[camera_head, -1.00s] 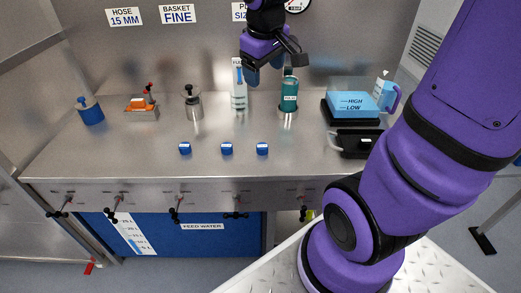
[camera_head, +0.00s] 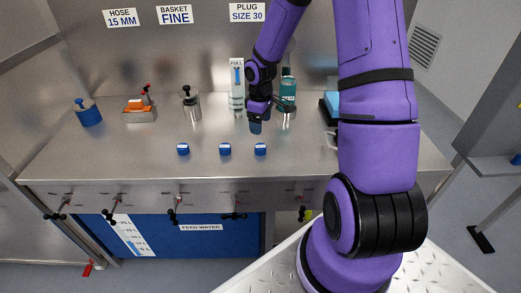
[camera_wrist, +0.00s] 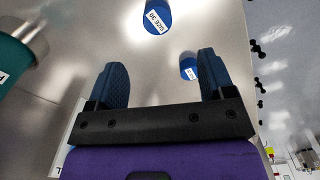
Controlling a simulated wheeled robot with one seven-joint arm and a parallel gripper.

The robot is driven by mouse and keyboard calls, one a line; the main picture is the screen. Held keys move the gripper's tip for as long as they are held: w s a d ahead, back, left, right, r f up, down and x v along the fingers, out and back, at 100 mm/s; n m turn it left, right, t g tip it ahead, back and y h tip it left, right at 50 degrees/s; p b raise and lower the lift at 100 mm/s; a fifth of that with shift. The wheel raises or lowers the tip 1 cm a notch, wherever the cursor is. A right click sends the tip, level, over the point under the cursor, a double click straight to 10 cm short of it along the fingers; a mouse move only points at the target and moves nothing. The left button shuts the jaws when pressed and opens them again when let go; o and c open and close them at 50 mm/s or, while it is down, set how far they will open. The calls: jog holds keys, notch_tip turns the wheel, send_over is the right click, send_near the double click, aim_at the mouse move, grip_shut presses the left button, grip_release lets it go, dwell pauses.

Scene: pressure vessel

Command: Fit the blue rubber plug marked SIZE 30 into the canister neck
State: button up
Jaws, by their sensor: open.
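In the wrist view, a blue plug (camera_wrist: 157,16) with a white label reading SIZE 30 stands on the bench, beyond my fingertips. It appears to be the rightmost blue plug (camera_head: 260,149) in the head view. My gripper (camera_head: 257,121) is low over the bench, behind that plug. In the wrist view my gripper (camera_wrist: 162,75) is open, with nothing between its fingers. A teal canister (camera_head: 288,92) with a metal lower part stands right of and behind my gripper; its side also shows in the wrist view (camera_wrist: 12,62). I cannot make out its neck opening.
Two more blue plugs (camera_head: 225,149) (camera_head: 183,149) stand in the same row. A gauge column (camera_head: 236,88) stands behind my gripper. The front middle bench is otherwise clear.

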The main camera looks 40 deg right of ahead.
aim_at(260, 146)
jog(key=f, duration=1)
jog(key=shift+w+d+f, duration=0.1)
jog(key=shift+w+f, duration=0.15)
jog(key=shift+f, duration=0.15)
jog(key=c, duration=1)
